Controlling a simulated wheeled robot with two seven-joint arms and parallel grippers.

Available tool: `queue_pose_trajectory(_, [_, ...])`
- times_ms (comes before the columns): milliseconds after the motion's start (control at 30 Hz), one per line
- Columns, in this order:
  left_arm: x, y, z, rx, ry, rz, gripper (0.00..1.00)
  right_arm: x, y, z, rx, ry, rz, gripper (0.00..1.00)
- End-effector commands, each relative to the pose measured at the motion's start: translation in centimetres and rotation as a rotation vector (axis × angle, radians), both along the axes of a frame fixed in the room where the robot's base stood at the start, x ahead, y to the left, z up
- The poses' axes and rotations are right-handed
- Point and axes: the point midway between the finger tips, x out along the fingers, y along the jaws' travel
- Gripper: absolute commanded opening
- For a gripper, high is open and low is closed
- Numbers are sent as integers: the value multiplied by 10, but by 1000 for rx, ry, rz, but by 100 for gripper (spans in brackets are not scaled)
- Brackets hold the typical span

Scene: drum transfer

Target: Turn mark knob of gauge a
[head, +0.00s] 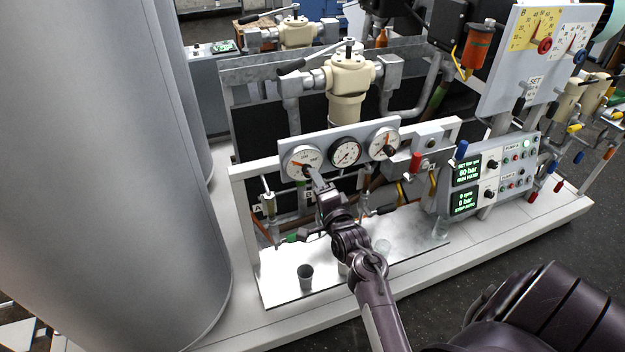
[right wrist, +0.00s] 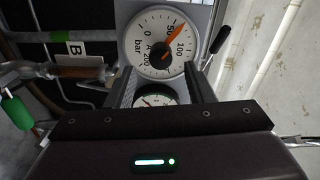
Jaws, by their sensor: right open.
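Gauge A (head: 297,157) is the white round dial at the left end of the grey three-gauge panel. It also shows in the right wrist view (right wrist: 151,24), with an "A", "bar" and an orange pointer between 50 and 100. Its dark mark knob (right wrist: 166,57) is at the dial's centre. My right gripper (head: 312,176) is at the lower edge of this gauge in the head view. In the right wrist view my right gripper (right wrist: 160,84) is open, its fingers just below the knob, with nothing visibly held. Contact with the knob cannot be told. My left gripper is not in view.
A dark-rimmed middle gauge (head: 346,153) also shows between my fingers in the wrist view (right wrist: 155,101). A third gauge (head: 378,137) is at right. A green-handled valve (head: 287,240) and a cup (head: 306,277) are below. A large grey drum (head: 95,150) stands at left.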

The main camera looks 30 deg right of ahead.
Motion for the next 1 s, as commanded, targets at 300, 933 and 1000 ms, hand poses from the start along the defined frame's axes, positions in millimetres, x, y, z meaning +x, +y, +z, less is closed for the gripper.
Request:
queue_pose_trajectory(300, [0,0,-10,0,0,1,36,-33,8,0,1,0,-1,48])
queue_pose_trajectory(933, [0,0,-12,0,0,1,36,-31,13,-15,-12,31,11,48])
queue_pose_trajectory(1000, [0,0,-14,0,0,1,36,-29,23,-40,-39,83,32,48])
